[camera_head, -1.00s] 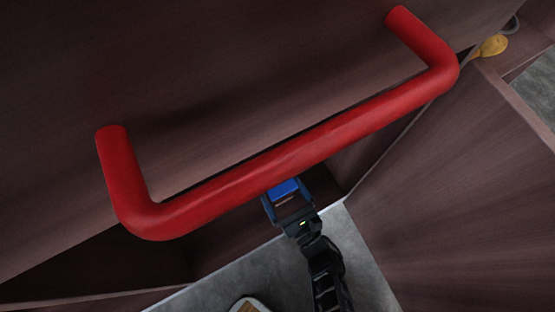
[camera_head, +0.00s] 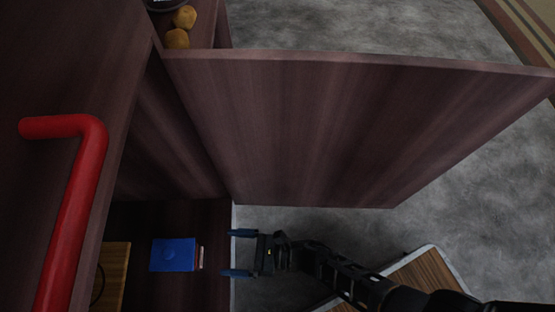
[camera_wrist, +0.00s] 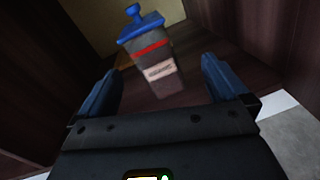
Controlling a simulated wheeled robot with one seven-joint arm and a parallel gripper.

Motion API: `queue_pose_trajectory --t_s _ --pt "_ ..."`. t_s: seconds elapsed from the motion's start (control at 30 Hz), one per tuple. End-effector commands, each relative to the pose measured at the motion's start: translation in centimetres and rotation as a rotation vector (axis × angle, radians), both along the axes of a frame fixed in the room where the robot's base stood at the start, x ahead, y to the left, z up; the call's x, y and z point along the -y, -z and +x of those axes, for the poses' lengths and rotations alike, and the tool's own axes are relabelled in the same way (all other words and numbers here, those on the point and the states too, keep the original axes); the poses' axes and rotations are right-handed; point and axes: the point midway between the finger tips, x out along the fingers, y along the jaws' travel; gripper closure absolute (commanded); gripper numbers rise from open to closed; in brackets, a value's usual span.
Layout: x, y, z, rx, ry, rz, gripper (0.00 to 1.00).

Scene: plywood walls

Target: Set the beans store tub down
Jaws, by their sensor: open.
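The beans store tub (camera_head: 173,254) stands inside a dark wooden cabinet, on its floor board. From above I see mainly its blue lid. In the wrist view the tub (camera_wrist: 158,72) shows a blue lid with a knob, a dark body, a red band and a pale label whose text I cannot read. My gripper (camera_head: 233,254) is open and empty at the cabinet's front edge. Its two blue fingers are apart from the tub, with a gap between them and it.
An open cabinet door panel (camera_head: 310,130) stands beside my arm. A red bar handle (camera_head: 75,215) is at the left. A light wooden board (camera_head: 113,278) is behind the tub. Round yellow-brown items (camera_head: 180,30) lie on top. Grey floor (camera_head: 460,190) is clear at right.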

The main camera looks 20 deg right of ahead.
Motion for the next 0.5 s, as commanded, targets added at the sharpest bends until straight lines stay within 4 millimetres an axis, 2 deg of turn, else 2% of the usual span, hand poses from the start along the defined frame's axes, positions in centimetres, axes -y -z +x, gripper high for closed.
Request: queue_pose_trajectory --t_s 0.03,0.17,0.27,0.37,0.5 --pt "1.7 -0.3 -0.9 -0.089 0.061 0.048 0.00" --pt "5.9 -2.1 -2.6 -0.353 0.233 0.234 0.00" --pt "9.1 -4.1 -4.1 -0.544 0.357 0.413 0.00" --pt "12.2 -6.8 -5.9 -0.725 0.468 0.618 0.00" --pt "16.2 -11.2 -8.6 -0.956 0.597 0.945 0.00"
